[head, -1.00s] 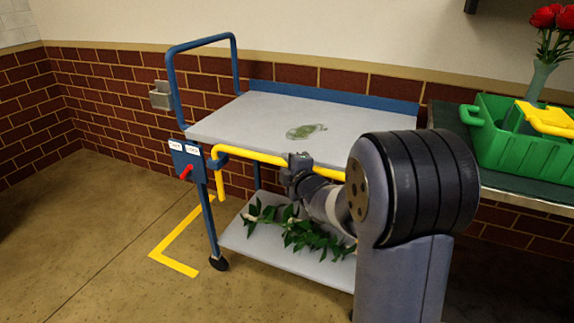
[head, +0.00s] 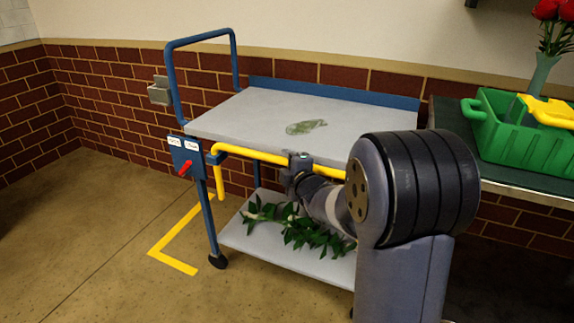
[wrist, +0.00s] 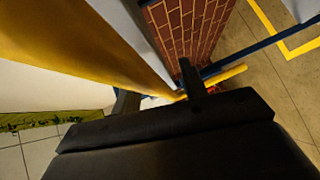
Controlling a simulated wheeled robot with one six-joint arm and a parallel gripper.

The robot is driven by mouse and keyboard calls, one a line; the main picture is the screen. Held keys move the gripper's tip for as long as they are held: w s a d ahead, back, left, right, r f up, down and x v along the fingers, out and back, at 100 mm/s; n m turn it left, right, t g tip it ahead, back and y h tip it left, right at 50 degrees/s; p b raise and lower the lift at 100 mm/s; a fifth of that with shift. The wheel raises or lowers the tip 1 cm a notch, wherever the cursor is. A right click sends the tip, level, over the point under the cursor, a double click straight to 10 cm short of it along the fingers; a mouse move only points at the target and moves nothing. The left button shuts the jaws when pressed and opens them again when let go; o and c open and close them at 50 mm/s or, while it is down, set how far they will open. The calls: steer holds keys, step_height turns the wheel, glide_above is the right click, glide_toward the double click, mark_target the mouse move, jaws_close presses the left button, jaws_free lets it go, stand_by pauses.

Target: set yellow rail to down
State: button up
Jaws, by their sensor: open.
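The yellow rail (head: 258,155) runs along the front of the blue-and-grey cart, just below its top shelf, and bends down at its left end into a blue bracket. My gripper (head: 298,163) is at the rail's middle-right part, with its jaws open. In the head view I cannot tell whether it touches the rail. In the wrist view a large yellow bar (wrist: 95,45) passes close by the open fingers of my gripper (wrist: 155,84). My arm hides the right end of the rail.
A blue panel (head: 178,150) with two labels and a red lever (head: 185,168) is on the cart's left post. Leafy stems lie on the lower shelf (head: 240,238). A green caddy (head: 510,140) and a vase of red flowers stand on the right bench. Floor at left is clear.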

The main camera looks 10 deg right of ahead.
steer(key=p+v, duration=0.2)
steer(key=v, duration=0.8)
steer(key=shift+s, duration=0.4)
steer(key=b+x, duration=0.2)
steer(key=x, duration=0.9)
steer(key=shift+r+p, duration=0.95)
steer(key=shift+r, duration=0.05)
